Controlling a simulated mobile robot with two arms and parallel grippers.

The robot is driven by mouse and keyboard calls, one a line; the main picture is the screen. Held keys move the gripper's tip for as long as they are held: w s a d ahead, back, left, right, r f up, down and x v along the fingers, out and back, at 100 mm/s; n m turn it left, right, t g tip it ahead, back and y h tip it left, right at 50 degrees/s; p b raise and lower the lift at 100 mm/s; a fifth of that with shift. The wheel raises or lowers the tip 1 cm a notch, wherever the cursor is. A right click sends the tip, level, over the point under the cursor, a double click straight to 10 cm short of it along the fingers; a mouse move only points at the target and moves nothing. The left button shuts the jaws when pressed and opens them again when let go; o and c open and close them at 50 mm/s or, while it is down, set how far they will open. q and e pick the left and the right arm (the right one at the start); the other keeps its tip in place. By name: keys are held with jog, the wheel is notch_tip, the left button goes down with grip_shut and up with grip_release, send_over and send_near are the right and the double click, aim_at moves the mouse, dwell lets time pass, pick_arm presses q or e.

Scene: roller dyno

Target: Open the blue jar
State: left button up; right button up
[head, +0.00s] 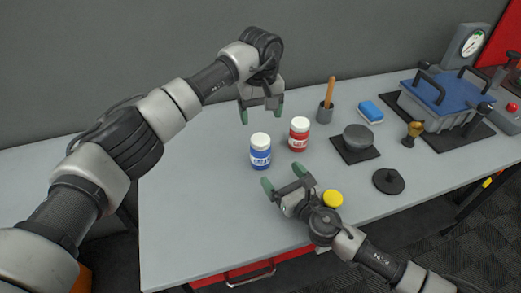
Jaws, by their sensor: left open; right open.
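The blue jar (260,155) stands upright on the grey table, with its white lid (260,140) on top. My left gripper (262,113) is open and empty, above and behind the blue jar, its green-tipped fingers pointing down. My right gripper (283,178) is open and empty, low in front of and slightly right of the blue jar, its fingers pointing toward the jar. Neither gripper appears to touch the jar.
A red jar (299,138) with a white lid stands close to the right. A yellow round object (333,198) sits beside my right gripper. A grey cup with a wooden handle (325,112), a blue sponge (370,111) and a black disc (388,181) lie further right. The table's left side (190,170) is clear.

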aim_at(266, 157)
pick_arm(q)
jog(key=shift+s, duration=0.1)
pick_arm(e)
jog(key=x, duration=1)
jog(key=shift+a, duration=0.1)
grip_shut()
pick_arm(q)
jog(key=shift+f, duration=4)
jog(key=shift+c, duration=0.4)
